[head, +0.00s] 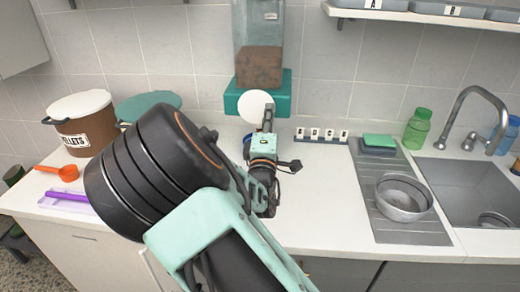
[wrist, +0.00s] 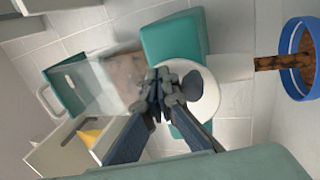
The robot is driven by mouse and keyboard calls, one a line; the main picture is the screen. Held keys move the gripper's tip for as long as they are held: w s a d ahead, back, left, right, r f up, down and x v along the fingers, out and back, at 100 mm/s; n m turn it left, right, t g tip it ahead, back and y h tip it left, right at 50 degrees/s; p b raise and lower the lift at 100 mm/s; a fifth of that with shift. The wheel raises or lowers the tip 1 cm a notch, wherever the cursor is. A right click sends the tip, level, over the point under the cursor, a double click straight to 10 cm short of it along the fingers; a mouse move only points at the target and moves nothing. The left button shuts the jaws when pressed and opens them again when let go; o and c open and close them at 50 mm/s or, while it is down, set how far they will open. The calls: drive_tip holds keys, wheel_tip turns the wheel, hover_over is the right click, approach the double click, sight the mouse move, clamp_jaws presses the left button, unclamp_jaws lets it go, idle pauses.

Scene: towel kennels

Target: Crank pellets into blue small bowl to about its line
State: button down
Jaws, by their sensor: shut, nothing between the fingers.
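The pellet dispenser has a clear hopper (head: 258,40) part full of brown pellets, on a teal base (head: 232,100) against the wall. A white crank disc (head: 254,104) is on its front; in the wrist view the disc (wrist: 208,105) bears a grey oval, a knob or a shadow. The blue bowl (wrist: 290,62) holds brown pellets, and a brown stream (wrist: 268,63) reaches it from the pale spout (wrist: 230,67). Its fill line cannot be made out. In the head view my arm mostly hides the bowl. My gripper (head: 268,112) is shut and empty before the disc; it also shows in the wrist view (wrist: 160,88). Contact is unclear.
A pellet tub (head: 85,130), a teal-lidded container (head: 148,103), an orange scoop (head: 62,172) and a purple strip (head: 68,196) are at left. Small letter tags (head: 322,136), a metal bowl (head: 402,200), a green bottle (head: 417,130) and a sink (head: 470,195) are at right.

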drive_tip(key=shift+f, duration=0.4)
drive_tip(key=shift+f+b, duration=0.6)
drive_tip(key=shift+a+f+b, duration=0.2)
drive_tip(key=shift+f+b, duration=0.15)
drive_tip(key=shift+f, duration=0.1)
drive_tip(key=shift+f, duration=0.1)
drive_tip(key=shift+a+f+b, duration=0.2)
drive_tip(key=shift+f+b, duration=0.1)
drive_tip(key=shift+f, duration=0.05)
drive_tip(key=shift+a, duration=0.1)
